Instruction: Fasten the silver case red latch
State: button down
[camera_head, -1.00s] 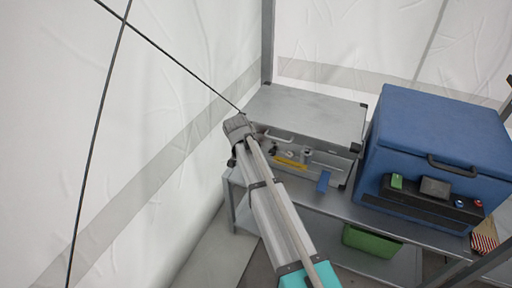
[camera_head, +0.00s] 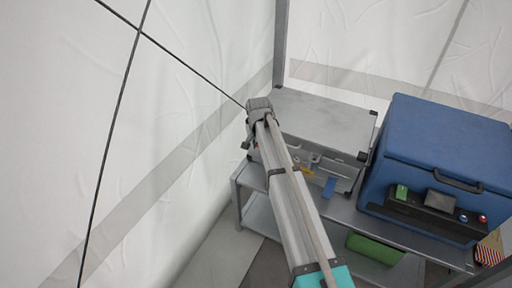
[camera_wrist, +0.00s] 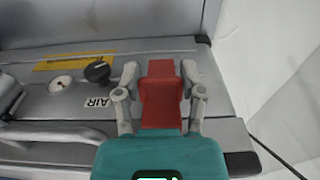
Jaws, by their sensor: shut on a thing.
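The silver case (camera_head: 325,120) stands on a grey shelf in the head view, with its lid down. In the wrist view its front panel (camera_wrist: 65,105) shows, and the red latch (camera_wrist: 161,95) sits near the panel's right end. My gripper (camera_wrist: 160,92) has one grey finger on each side of the red latch and is shut on it. In the head view my wrist is at the left end of the case, and my arm hides the fingers, the latch and part of the case front. Whether the latch is engaged cannot be told.
A black knob (camera_wrist: 97,71), a gauge (camera_wrist: 60,84) and a bar handle (camera_wrist: 50,132) are left of the latch. A blue cooler box (camera_head: 440,155) stands right of the case. White tent wall is close on the left.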

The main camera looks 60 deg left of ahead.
jog(key=shift+s, duration=0.1)
dwell(0.3)
jog(key=shift+c, duration=0.9)
grip_release()
